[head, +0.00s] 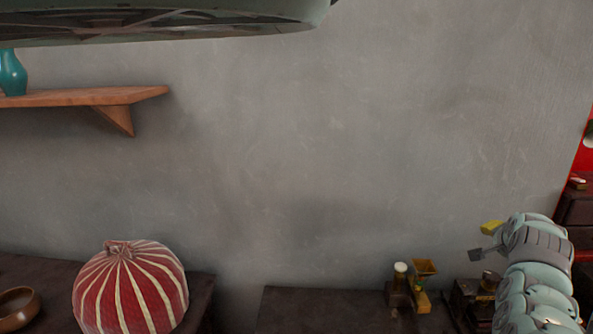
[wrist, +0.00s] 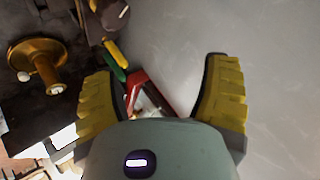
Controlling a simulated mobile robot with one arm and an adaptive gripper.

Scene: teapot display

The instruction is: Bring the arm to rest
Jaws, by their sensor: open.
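My gripper (head: 483,240) is at the lower right of the head view, at the end of my pale green arm, in front of the grey wall and above a dark surface. Its fingers point left in the picture. In the wrist view my gripper (wrist: 162,70) has its two yellow-padded fingers wide apart. Nothing is between them but the background. Part of my arm is cut off by the bottom edge of the head view.
Below and left of my gripper, a small brass item (head: 424,275) and a white-topped item (head: 400,274) stand on a dark table (head: 320,305). A red-and-cream striped round object (head: 130,290) sits further left. A wooden shelf (head: 90,97) hangs on the wall.

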